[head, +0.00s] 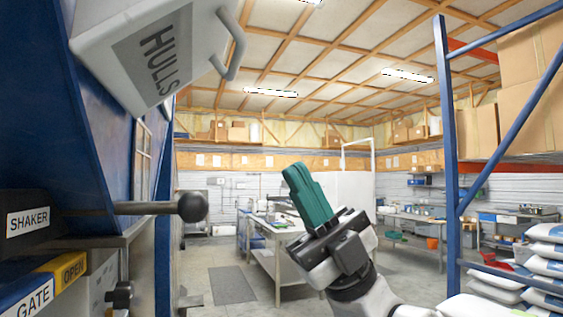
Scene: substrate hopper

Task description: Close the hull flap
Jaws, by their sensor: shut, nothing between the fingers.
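The hull flap (125,60) is a thick light-grey panel at the upper left, marked HULLS on a grey label. It is tilted and juts out from the blue hopper body (95,130). A grey bar handle (235,45) stands at its right side. My gripper (296,178) has teal fingers and is in the middle of the view, pointing up and slightly left. It is shut and empty. In the picture it is below and to the right of the flap and its handle, clear of both. The flap's hinge is not clearly visible.
A rod with a dark knob (192,205) sticks out to the right below the flap, near the SHAKER label (28,220). A blue rack (450,150) with boxes and sacks stands right. Tables stand behind.

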